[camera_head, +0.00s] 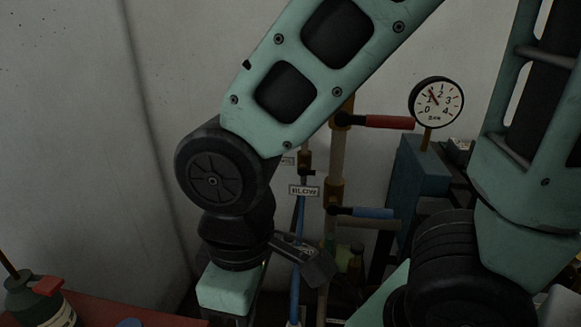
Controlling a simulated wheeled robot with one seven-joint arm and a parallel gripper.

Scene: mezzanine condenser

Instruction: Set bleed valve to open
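No label in the head view reads "bleed", so I cannot tell which valve is the bleed valve. A red lever (388,122) and a lower blue lever (366,212) both stick out to the right, crosswise to a vertical brass pipe (336,165). A small valve (306,172) with a short dark handle sits left of the pipe, above a sign reading "BLOW" (304,190). The end of my arm, with my gripper (232,290), points down at lower left, apart from the levers.
A round gauge (436,102) stands at right, its needle near 1. A green bottle (36,303) stands on a red surface (95,310) at lower left. My arm hides part of the pipework. The left wall is bare.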

